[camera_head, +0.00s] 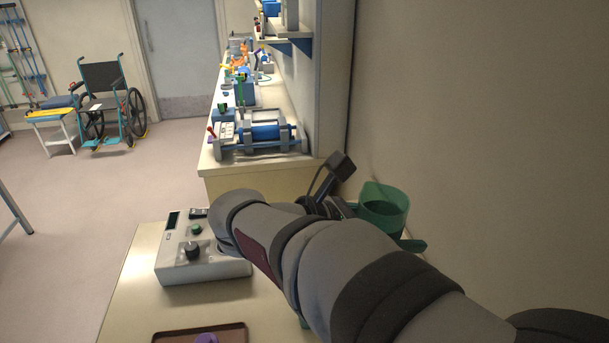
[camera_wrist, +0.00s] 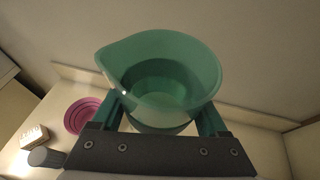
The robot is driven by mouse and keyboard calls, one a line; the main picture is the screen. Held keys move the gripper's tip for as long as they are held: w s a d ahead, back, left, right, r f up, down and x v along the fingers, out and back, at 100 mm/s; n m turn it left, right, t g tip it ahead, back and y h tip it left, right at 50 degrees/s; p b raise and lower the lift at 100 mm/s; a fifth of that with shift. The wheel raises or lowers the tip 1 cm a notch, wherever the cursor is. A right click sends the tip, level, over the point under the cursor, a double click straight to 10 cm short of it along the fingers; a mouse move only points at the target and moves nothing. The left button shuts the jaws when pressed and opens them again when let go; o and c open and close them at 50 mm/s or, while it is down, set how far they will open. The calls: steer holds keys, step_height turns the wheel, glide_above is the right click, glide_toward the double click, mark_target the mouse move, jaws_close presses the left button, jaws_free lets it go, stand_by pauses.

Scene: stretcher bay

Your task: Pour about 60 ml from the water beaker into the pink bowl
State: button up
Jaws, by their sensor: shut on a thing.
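The green translucent beaker (camera_head: 384,207) is at the right in the head view, near the wall. In the wrist view the beaker (camera_wrist: 160,75) fills the middle, its spout toward the upper left. My gripper (camera_wrist: 163,118) is shut on the beaker, with a finger on each side of it. The beaker looks close to upright and held above the table. What is inside is hard to make out through the green wall. The pink bowl (camera_wrist: 82,116) shows in the wrist view, on the table to the left of the beaker and below it. My arm may hide the bowl in the head view.
A grey control box (camera_head: 200,254) with knobs stands on the table (camera_head: 124,308), left of my arm. A brown tray (camera_head: 172,336) with a purple thing lies at the front. A pale ridged block (camera_wrist: 35,136) and a grey cylinder (camera_wrist: 45,157) are near the bowl. The wall is close behind.

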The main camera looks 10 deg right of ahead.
steer(key=shift+r, duration=0.95)
steer(key=shift+w+r, duration=0.15)
steer(key=shift+r, duration=0.1)
steer(key=w+a+n+t+y, duration=0.2)
steer(key=w+n+t+y, duration=0.35)
steer(key=w, duration=0.55)
steer(key=w+a+n+t+y, duration=0.4)
steer(key=w+n, duration=0.3)
steer(key=w, duration=0.5)
steer(key=w+a+n+y, duration=0.2)
steer(key=a+n+y, duration=0.2)
steer(key=n+y, duration=0.25)
step_height(320, 180, down, 26)
steer(key=t, duration=0.1)
steer(key=shift+a+m, duration=0.2)
steer(key=shift+m, duration=0.2)
steer(key=shift+w+d+f, duration=0.1)
steer(key=shift+d+f, duration=0.05)
steer(key=shift+f, duration=0.05)
